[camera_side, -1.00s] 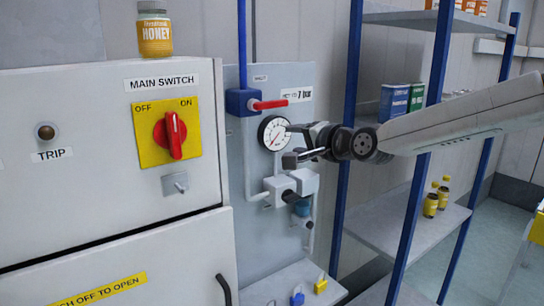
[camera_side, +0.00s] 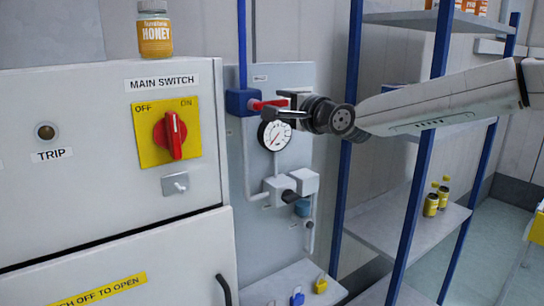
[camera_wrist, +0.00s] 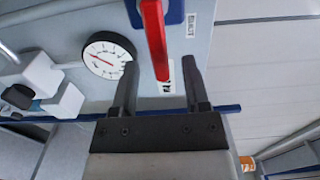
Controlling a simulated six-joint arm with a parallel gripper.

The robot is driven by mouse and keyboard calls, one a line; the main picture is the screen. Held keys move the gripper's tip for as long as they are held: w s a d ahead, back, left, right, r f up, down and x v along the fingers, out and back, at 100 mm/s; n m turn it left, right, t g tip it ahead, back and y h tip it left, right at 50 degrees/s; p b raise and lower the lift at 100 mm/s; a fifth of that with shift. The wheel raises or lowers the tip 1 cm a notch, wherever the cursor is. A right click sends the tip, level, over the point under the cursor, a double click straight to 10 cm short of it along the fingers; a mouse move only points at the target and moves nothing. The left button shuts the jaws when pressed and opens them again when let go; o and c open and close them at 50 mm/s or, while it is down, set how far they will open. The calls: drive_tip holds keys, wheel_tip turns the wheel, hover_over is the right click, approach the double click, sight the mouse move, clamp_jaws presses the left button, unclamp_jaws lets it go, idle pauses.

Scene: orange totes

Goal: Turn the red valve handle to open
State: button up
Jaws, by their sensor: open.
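The red valve handle (camera_side: 268,104) sticks out to the right from a blue valve body (camera_side: 240,102) on the grey panel. My gripper (camera_side: 284,104) is at the handle's free end in the side view and partly covers it. In the wrist view the red handle (camera_wrist: 155,38) points toward the gap between the two dark fingers of my gripper (camera_wrist: 160,72). The fingers are apart, one on each side of the handle's end. I cannot tell whether either finger touches it. The blue valve body (camera_wrist: 172,10) shows at the top of the wrist view.
A round pressure gauge (camera_side: 274,135) sits just below my gripper. White pipe fittings (camera_side: 292,186) are lower on the panel. A cabinet with a red main switch (camera_side: 170,135) stands left. A blue shelf post (camera_side: 350,150) is close behind my wrist on the right.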

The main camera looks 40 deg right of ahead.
sight(279, 104)
drive_tip(key=shift+w, duration=2.45)
drive_tip(key=shift+c, duration=0.2)
clamp_jaws()
